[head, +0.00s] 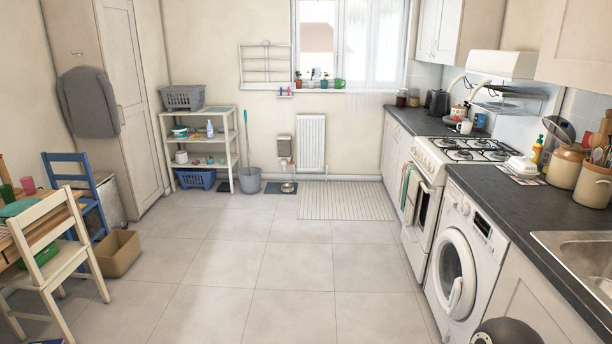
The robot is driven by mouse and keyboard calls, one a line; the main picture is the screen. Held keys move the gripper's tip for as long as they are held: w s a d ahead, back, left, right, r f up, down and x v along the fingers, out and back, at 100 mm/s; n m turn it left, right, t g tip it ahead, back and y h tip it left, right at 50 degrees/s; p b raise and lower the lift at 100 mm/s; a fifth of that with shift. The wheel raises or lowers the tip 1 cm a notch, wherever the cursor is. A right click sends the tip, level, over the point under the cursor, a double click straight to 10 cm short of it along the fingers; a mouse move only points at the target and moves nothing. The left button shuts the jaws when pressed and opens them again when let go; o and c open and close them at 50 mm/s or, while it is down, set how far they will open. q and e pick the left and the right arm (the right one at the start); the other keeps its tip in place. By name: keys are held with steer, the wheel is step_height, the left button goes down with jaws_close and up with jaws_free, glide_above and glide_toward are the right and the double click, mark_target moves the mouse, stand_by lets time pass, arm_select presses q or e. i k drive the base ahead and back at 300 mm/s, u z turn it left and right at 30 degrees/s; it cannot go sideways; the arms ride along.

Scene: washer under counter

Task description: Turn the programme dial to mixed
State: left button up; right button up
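The white washing machine (472,262) stands under the dark counter at the right, its front facing left into the room. Its round door (452,272) looks closed. The control panel runs along the top of the front, with a small dark display (483,227). The programme dial (466,210) appears as a small round knob on that panel, seen at a steep angle. Its marks and setting are too small to read. Neither of my grippers is in view.
A white cooker (425,190) stands just beyond the washer. The tiled floor (290,265) in front is clear. A cream chair (60,255), a blue chair (85,195) and a cardboard box (117,255) are at the left. A dark rounded object (507,332) shows at the bottom edge.

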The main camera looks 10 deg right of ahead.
mark_target(464, 209)
steer(key=i, duration=1.35)
steer(key=z, duration=0.65)
steer(key=i, duration=1.75)
steer(key=z, duration=0.45)
